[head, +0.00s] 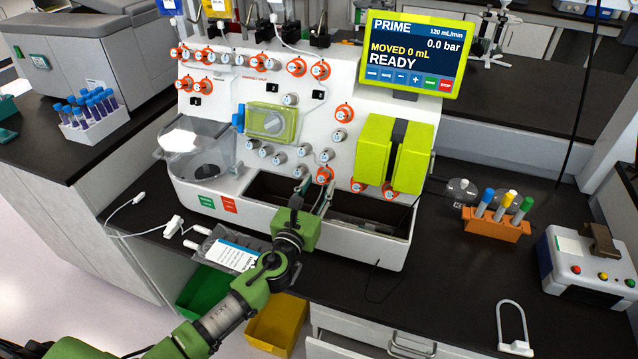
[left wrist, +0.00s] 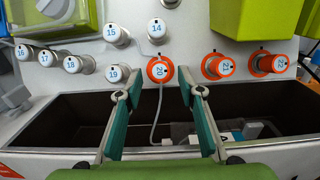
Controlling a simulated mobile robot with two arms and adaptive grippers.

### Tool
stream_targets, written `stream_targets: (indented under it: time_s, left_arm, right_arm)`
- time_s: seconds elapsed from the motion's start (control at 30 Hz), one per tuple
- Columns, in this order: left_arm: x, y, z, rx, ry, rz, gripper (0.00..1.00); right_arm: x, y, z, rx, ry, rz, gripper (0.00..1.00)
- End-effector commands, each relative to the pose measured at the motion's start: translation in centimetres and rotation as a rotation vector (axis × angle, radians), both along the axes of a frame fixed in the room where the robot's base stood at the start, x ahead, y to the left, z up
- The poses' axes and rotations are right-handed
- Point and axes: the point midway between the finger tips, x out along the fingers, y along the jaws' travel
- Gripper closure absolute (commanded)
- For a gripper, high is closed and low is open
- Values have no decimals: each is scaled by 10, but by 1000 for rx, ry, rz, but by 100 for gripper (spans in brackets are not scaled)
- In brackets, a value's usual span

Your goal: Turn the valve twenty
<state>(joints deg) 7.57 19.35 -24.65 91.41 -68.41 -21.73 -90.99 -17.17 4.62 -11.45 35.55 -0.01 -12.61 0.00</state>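The valve that appears to be number twenty is an orange-ringed round knob with a white face (left wrist: 160,69), low on the white machine's front panel. It also shows in the head view (head: 324,174), just above the tip of my left gripper (head: 296,200). The fingers look short of the knob; I cannot tell the exact gap. My right gripper is in neither view.
Knob 19 (left wrist: 117,73) sits close left of the valve; two orange-ringed knobs (left wrist: 218,66) (left wrist: 271,64) are to the right. A thin tube (left wrist: 157,110) hangs in front of the dark open trough (left wrist: 63,111). A yellow-green block (left wrist: 243,18) juts out above right.

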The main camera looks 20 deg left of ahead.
Motion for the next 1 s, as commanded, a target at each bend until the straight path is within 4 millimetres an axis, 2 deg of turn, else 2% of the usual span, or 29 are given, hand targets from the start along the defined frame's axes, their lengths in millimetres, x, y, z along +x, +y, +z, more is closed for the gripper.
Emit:
stream_targets:
  time_s: [0.13,0.43,0.47,0.57,0.6,1.0]
  left_arm:
    - [10,-1,0,-1,-1,-1,65]
    - [12,-1,0,-1,0,-1,65]
    - [12,-1,0,-1,0,-1,70]
    - [12,-1,0,-1,0,0,96]
    - [12,-1,0,-1,0,0,100]
    - [12,-1,0,-46,2,19,100]
  right_arm:
    - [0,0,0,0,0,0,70]
    - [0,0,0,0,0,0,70]
    - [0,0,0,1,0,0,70]
    - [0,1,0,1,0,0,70]
    - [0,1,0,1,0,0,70]
    - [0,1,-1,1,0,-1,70]
